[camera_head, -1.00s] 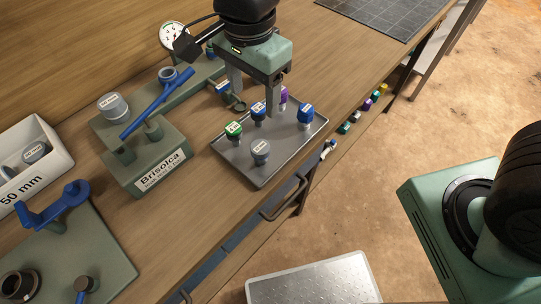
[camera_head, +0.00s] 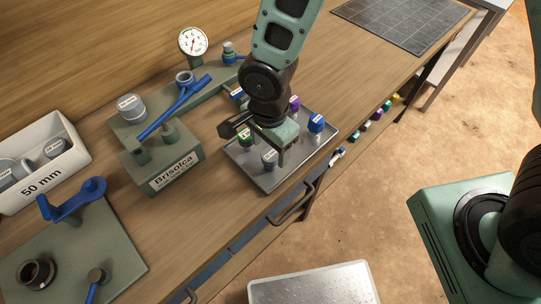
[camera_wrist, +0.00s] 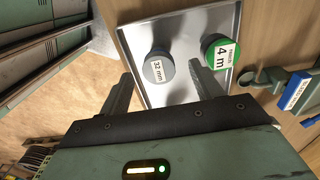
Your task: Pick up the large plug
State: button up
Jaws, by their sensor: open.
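A grey round-capped plug labelled 32 mm (camera_wrist: 160,68) stands on the metal tray (camera_head: 240,170); it also shows in the head view (camera_head: 270,159). My gripper (camera_head: 271,151) is open above the tray, pointing down. In the wrist view its two fingers lie on either side of the grey plug, with gaps visible and no grip on it. A green-capped piece labelled 4 m (camera_wrist: 220,53) stands close to the right finger. Other grey pieces (camera_head: 54,148) lie in the white bin marked 50 mm (camera_head: 45,187). I cannot tell which piece counts as the large plug.
A blue-capped piece (camera_head: 316,122) and a purple one (camera_head: 294,103) also stand on the tray. The Brisolca manifold (camera_head: 170,165) with a blue lever and a gauge (camera_head: 193,42) lies left of my gripper. A dark grid mat (camera_head: 400,22) at the back is clear.

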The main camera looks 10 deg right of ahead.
aim_at(270, 154)
jog(key=shift+d+f+p, duration=0.1)
jog(key=shift+f+p, duration=0.25)
jog(key=shift+f, duration=1.5)
jog(key=c, duration=1.1)
jog(key=shift+r, duration=0.1)
